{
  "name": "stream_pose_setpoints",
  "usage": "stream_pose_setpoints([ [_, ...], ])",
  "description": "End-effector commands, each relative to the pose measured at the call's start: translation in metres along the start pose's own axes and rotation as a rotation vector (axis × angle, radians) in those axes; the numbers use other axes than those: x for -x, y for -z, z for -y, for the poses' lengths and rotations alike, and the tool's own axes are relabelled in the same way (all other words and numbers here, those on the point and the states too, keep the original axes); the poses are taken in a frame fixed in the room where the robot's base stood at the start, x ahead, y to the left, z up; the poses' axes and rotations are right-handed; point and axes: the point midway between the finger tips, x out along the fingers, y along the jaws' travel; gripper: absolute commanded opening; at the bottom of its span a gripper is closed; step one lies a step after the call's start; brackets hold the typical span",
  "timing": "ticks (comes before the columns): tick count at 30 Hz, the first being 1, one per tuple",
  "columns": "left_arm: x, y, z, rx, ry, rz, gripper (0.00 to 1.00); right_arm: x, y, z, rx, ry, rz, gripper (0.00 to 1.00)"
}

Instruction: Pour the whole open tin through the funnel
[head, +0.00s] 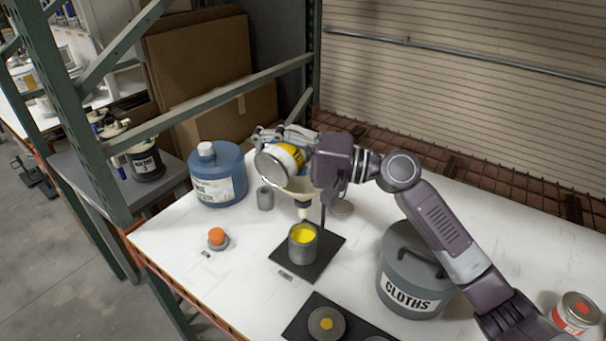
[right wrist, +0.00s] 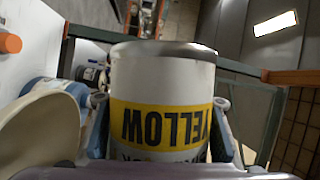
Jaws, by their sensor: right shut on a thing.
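The tin (head: 277,160) has a white body with a yellow band and is tipped onto its side, its end facing left and down. In the right wrist view the tin (right wrist: 165,80) shows the word YELLOW upside down. My right gripper (head: 287,142) is shut around it, with a finger on either side. The cream funnel (head: 303,193) is below the tin, partly hidden by it and the gripper; it also shows in the right wrist view (right wrist: 40,135). Its spout points down over a grey can (head: 303,257) with yellow inside, on a black mat. I cannot see any stream. My left gripper is not in view.
A blue jug (head: 217,176) and a small grey cup (head: 265,198) stand left of the funnel. An orange-topped piece (head: 217,238) is at the front left. The grey CLOTHS bin (head: 408,270) stands under my right arm. Green rack posts (head: 75,115) border the left.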

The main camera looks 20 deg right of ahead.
Motion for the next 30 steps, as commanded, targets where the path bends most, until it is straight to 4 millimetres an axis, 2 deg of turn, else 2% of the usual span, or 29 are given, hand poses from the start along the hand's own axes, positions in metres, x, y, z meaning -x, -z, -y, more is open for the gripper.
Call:
stream_pose_setpoints([
  [30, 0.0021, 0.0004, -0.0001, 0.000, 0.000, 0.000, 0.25, 0.0014, 0.0059, 0.0072, -0.126, 0.055, -0.018, 0.00],
])
